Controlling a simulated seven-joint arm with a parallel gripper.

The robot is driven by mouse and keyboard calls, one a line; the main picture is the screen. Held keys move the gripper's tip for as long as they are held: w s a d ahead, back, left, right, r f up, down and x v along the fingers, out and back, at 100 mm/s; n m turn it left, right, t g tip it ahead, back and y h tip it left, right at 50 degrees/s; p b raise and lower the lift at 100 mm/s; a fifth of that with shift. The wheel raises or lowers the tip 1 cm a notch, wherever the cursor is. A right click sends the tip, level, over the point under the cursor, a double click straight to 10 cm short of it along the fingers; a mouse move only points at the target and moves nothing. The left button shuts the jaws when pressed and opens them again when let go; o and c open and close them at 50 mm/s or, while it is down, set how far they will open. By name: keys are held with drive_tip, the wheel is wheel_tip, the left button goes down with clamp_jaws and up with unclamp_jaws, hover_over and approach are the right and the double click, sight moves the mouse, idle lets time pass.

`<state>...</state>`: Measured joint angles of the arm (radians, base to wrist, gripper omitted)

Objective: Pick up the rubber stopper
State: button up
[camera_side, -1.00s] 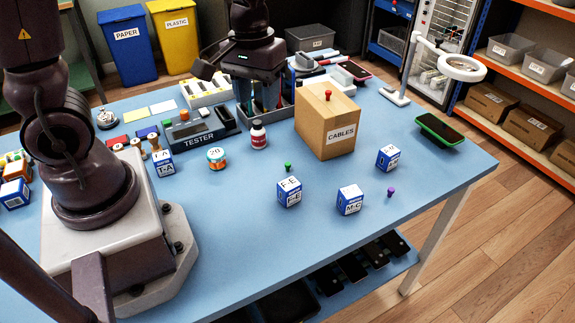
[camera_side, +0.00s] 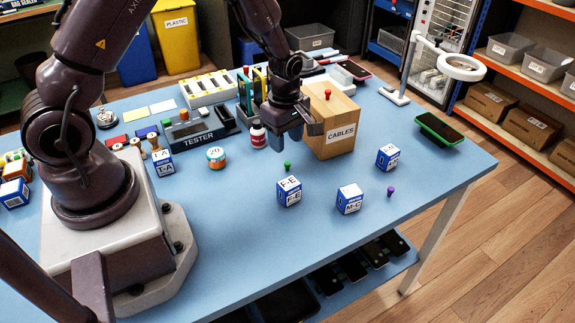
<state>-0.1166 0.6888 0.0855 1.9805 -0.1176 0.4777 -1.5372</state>
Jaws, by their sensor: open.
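Several small knobbed pegs are in view, and I cannot tell for certain which is the rubber stopper. A green peg (camera_side: 287,166) shows just behind the F-E box (camera_side: 289,192), its lower part hidden. A purple peg (camera_side: 390,191) stands on the blue table right of the M-C box (camera_side: 350,199). A red peg (camera_side: 327,95) is on top of the cardboard CABLES box (camera_side: 330,122). My gripper (camera_side: 288,138) points down with its fingers apart and nothing seen between them. In the picture it is just above the green peg, apart from it.
The CABLES box stands close at the gripper's right. A round tin (camera_side: 216,157), the tester (camera_side: 200,137) and another small blue-white box (camera_side: 387,157) stand around. The table's front right (camera_side: 430,180) is clear.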

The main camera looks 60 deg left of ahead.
sight(287, 163)
drive_tip(key=shift+w+f, duration=0.2)
drive_tip(key=shift+f, duration=3.4)
clamp_jaws()
